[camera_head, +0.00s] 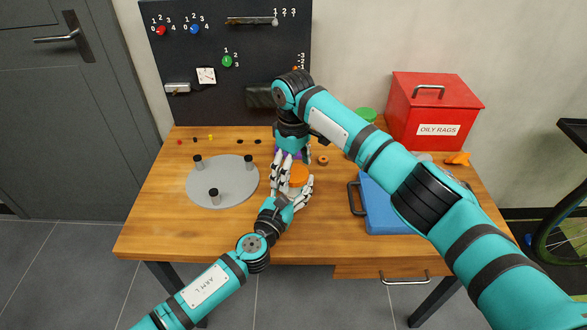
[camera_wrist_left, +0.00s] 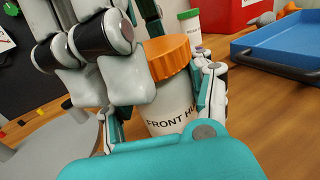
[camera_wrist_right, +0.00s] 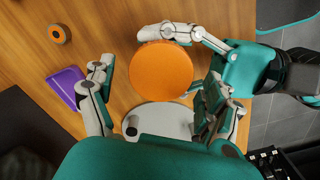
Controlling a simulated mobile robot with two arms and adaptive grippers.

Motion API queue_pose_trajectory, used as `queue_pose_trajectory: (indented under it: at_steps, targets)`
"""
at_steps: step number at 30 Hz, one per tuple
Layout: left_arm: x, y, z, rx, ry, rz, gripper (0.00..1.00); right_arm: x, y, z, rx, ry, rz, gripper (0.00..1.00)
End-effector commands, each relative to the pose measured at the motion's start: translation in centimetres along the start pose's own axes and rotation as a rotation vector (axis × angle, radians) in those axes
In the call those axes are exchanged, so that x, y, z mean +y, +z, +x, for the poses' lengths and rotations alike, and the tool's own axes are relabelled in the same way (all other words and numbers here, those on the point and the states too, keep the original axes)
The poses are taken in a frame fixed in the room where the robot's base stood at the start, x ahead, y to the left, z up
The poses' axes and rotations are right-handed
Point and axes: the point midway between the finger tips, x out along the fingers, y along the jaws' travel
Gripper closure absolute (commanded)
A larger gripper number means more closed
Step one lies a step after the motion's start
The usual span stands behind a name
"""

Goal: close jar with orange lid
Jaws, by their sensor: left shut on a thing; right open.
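A white jar (camera_wrist_left: 168,114) with "FRONT HU" lettering stands upright on the wooden table, an orange lid (camera_wrist_left: 168,57) on its top. Whether the lid is screwed down I cannot tell. The lid also shows in the head view (camera_head: 299,176) and from above in the right wrist view (camera_wrist_right: 160,72). My left gripper (camera_head: 293,187) is shut around the jar's body, below the lid. My right gripper (camera_wrist_right: 158,80) is open and empty above, its fingers apart on both sides of the lid in the right wrist view. Its fingers hide part of the jar in the left wrist view.
A round grey plate (camera_head: 232,186) with black pegs lies left of the jar. A purple object (camera_wrist_right: 66,88) and an orange ring (camera_wrist_right: 59,33) lie close by. A blue tray (camera_head: 385,213) and a red oily-rags bin (camera_head: 430,105) are to the right. A green-lidded jar (camera_wrist_left: 190,25) stands behind.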

Motion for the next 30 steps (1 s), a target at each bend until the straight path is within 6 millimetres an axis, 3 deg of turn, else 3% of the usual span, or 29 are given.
queue_pose_trajectory:
  at_steps: [5, 14, 25, 30]
  targets:
    - [-0.1, 0.1, 0.0, -0.001, -0.001, 0.0, 1.0, 0.0, -0.1, -0.8, 0.002, 0.001, 0.0, 0.14]
    - [-0.1, 0.0, 0.0, -0.001, -0.001, -0.001, 1.0, 0.0, -0.1, -4.4, 0.003, 0.002, 0.0, 0.14]
    - [-0.1, 0.1, 0.0, -0.001, -0.001, -0.001, 1.0, 0.0, 0.0, -4.6, 0.001, 0.001, -0.024, 0.17]
    - [-0.1, 0.1, 0.0, -0.001, -0.001, 0.0, 1.0, 0.0, 0.0, -5.0, 0.001, 0.001, -0.227, 0.17]
